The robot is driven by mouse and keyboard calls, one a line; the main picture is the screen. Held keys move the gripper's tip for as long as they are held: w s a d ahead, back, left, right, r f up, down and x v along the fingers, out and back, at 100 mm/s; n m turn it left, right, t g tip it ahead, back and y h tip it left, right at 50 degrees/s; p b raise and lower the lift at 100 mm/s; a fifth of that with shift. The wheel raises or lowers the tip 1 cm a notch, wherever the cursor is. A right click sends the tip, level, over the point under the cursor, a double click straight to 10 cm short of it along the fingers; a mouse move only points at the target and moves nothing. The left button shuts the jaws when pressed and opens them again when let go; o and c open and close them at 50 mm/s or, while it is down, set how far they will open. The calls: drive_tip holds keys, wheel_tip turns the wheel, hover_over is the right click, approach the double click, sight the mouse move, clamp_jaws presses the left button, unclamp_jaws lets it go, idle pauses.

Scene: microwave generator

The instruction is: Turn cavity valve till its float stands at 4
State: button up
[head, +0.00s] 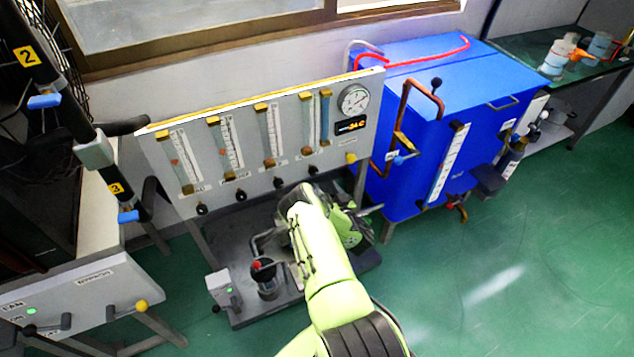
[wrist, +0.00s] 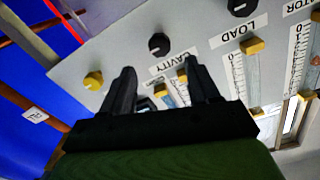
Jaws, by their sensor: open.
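The cavity valve is a black knob (wrist: 159,44) on the grey panel, with the CAVITY label (wrist: 172,63) beside it in the wrist view. In the head view it is the rightmost of the black knobs (head: 312,170). My gripper (wrist: 158,66) is open and empty. Its two fingertips point at the panel, with the knob appearing just beyond the gap between them; I see no contact. The cavity tube (head: 308,122) is partly behind my gripper in the wrist view, and its float reading is too small to tell.
A LOAD knob (wrist: 240,6) is beside the cavity knob. A yellow knob (head: 351,158) is on its other side. A round gauge (head: 354,100) sits above. A blue cabinet (head: 440,90) with copper pipes stands right of the panel. Green floor (head: 500,260) is open at right.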

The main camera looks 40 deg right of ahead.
sight(315, 173)
drive_tip(key=b+x, duration=0.1)
drive_tip(key=x, duration=0.4)
drive_tip(key=shift+w+d+f+b, duration=0.1)
drive_tip(key=shift+w+b, duration=0.2)
drive_tip(key=shift+b, duration=0.05)
drive_tip(key=shift+w+d, duration=0.2)
drive_tip(key=shift+w, duration=0.4)
drive_tip(key=shift+c, duration=0.4)
drive_tip(key=c, duration=1)
